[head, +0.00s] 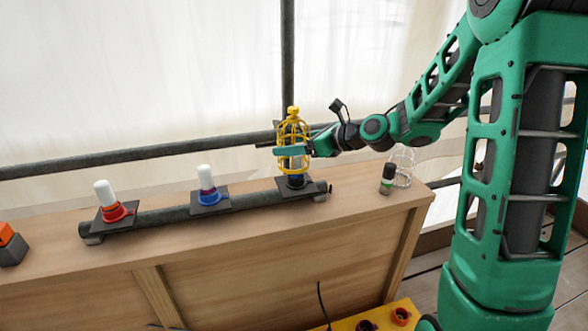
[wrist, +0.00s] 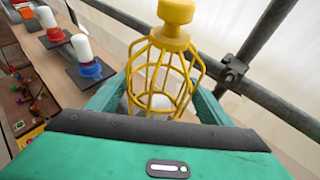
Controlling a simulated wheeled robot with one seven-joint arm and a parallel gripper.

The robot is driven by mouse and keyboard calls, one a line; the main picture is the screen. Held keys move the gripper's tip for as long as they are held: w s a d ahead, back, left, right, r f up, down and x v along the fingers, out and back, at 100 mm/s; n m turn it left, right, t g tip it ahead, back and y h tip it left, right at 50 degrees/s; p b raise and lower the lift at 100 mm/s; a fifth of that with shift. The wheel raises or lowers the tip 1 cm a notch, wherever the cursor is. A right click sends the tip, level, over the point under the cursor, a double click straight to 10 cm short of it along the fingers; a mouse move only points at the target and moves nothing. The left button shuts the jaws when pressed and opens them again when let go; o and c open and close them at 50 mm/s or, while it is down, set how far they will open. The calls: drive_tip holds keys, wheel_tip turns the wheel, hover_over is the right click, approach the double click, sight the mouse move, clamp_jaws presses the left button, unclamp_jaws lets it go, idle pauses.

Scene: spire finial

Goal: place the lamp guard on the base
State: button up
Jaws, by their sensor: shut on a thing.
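The lamp guard (head: 293,130) is a yellow wire cage with a knob on top. It stands upright at the right end of the dark pipe, over the base (head: 293,183), a dark square plate with a dark round socket. My gripper (head: 291,151) comes in from the right and is shut on the guard around its lower half. In the wrist view the guard (wrist: 172,45) is between my gripper's fingers (wrist: 160,105), with a white lamp showing through its wires.
A blue-collared white lamp (head: 207,187) and a red-collared one (head: 110,203) stand uncovered on the pipe to the left. A white wire cage (head: 402,166) and a dark cylinder (head: 388,178) stand to the right. A scaffold rail (head: 130,155) runs behind the wooden bench (head: 240,250).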

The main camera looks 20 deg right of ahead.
sight(296, 163)
drive_tip(key=f, duration=0.2)
drive_tip(key=shift+d+f, duration=0.3)
drive_tip(key=shift+f, duration=1.9)
drive_tip(key=o, duration=1.1)
